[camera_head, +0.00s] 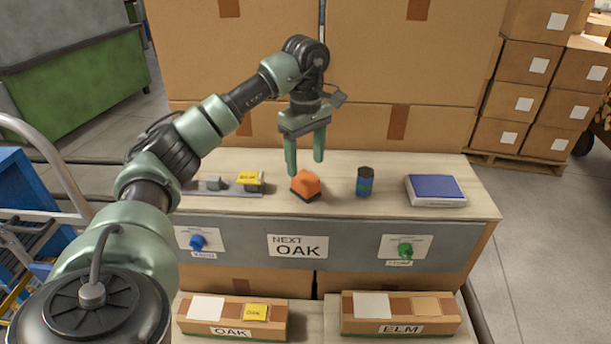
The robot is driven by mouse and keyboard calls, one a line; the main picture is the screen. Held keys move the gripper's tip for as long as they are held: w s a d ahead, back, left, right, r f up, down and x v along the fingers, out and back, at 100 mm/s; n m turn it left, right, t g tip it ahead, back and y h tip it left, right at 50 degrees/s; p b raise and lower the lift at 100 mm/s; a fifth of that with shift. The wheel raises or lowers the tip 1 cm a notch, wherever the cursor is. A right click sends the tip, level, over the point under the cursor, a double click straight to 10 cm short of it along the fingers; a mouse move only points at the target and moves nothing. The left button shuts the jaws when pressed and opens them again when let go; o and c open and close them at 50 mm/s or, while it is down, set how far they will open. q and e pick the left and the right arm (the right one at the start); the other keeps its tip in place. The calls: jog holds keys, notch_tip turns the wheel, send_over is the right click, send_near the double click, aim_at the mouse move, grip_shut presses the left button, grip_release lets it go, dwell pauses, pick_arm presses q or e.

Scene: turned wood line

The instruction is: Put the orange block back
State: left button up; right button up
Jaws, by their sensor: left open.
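The orange block (306,184) has a dark base and sits on the pale wooden bench top, near the middle. My left gripper (306,168) is open and points down. Its two green fingers are above and just behind or over the block; I cannot tell the exact depth. Nothing shows between the fingers. A grey tray (222,191) to the left of the block holds a grey piece (212,183) and a yellow label block (249,179). My right gripper is not in view.
A blue, dark-topped cylinder (364,182) and a blue-topped pad (436,188) stand right of the block. The bench front (340,258) carries a blue knob (198,242), a green knob (405,250) and a sign reading NEXT OAK (298,246). Large cartons (400,60) rise behind.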

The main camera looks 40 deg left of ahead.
aim_at(306, 176)
pick_arm(q)
notch_tip(306, 176, up, 6)
jog(key=p, duration=0.2)
jog(key=shift+r, duration=0.2)
